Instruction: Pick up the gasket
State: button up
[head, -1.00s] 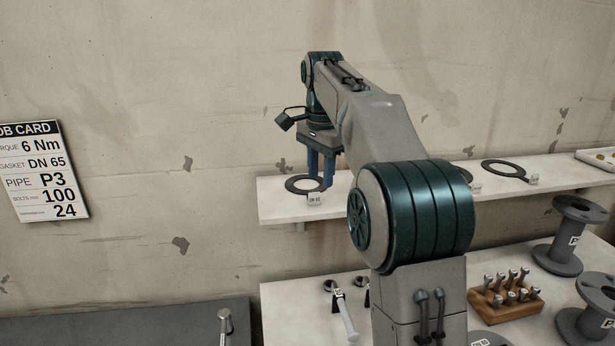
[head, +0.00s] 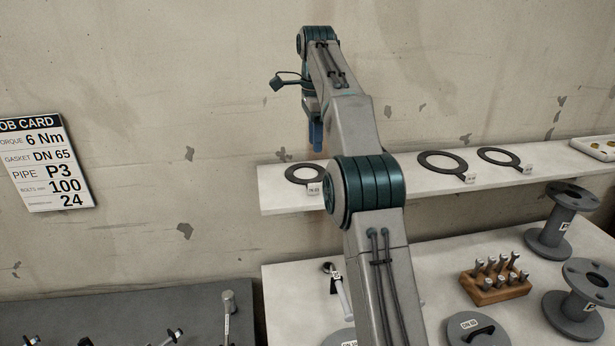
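Three dark flat ring gaskets lie on the wall shelf, each with a small white tag. The left gasket (head: 289,175) is near the shelf's left end, and its tag is too small to read surely. The middle gasket (head: 423,161) and the right gasket (head: 482,156) lie farther right. My gripper (head: 316,148) points down above and slightly right of the left gasket, apart from it. Its blue fingers overlap in this view, so their opening is not clear. No gasket shows in it. My arm covers part of the shelf between the left and middle gaskets.
The job card (head: 46,163) on the wall reads gasket DN 65, pipe P3. The white shelf (head: 275,201) runs along the wall. Below, a bench holds a wooden block (head: 497,290) of bolts, grey flanged spools (head: 562,220) and a DN-marked disc (head: 472,331).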

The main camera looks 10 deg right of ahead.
jog(key=b, duration=0.2)
send_over(315, 184)
jog(key=f, duration=0.6)
jog(key=shift+w+f, duration=0.25)
jog(key=shift+f, duration=0.15)
jog(key=shift+s+f, duration=0.2)
jog(key=shift+f, duration=2.5)
jog(key=shift+c, duration=0.3)
grip_shut()
